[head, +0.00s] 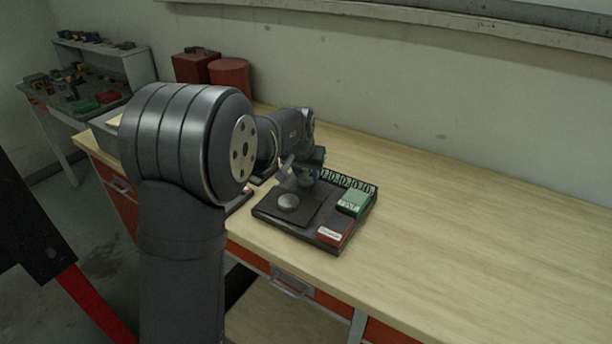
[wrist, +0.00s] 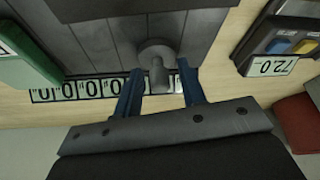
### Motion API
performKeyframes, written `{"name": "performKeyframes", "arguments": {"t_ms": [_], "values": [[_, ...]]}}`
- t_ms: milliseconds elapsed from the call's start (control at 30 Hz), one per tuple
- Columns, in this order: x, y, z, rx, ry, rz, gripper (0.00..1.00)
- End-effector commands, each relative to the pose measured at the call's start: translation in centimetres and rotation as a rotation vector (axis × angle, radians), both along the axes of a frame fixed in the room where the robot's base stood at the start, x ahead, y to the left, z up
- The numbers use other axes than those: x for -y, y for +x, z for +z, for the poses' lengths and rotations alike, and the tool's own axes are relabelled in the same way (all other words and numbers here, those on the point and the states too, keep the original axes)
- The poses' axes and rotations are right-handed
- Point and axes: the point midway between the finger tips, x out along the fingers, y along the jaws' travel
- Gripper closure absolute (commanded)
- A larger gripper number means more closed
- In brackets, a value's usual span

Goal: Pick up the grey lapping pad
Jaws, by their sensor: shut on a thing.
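The grey lapping pad (wrist: 156,50) is a small round grey piece with a short stem, seen in the wrist view. The pad is over the grooved grey part of the tray (wrist: 198,40), near the strip of number labels. I cannot tell whether it touches the tray. In the head view my gripper (head: 311,178) is over the back of the tray, and the pad is mostly hidden there.
A round grey disc (head: 289,203) lies on the tray's dark front-left area. A green block (head: 354,203) and a red block (head: 335,234) are at its right side. The bench (head: 450,220) is clear to the right.

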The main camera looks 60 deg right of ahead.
Motion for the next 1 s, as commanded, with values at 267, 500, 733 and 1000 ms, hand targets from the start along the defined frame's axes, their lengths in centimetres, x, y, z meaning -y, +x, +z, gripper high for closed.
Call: {"name": "performKeyframes", "arguments": {"t_ms": [267, 500, 733, 1000], "values": [[0.1, 0.0, 2.4, 0.001, -0.004, 0.0, 0.89], [-0.5, -3.3, 6.1, 0.001, -0.003, -0.005, 0.89], [-1.4, -8.3, 9.1, 0.001, -0.003, -0.004, 0.89], [-2.0, -11.2, 10.9, 0.0, -0.001, -0.001, 0.89]]}}
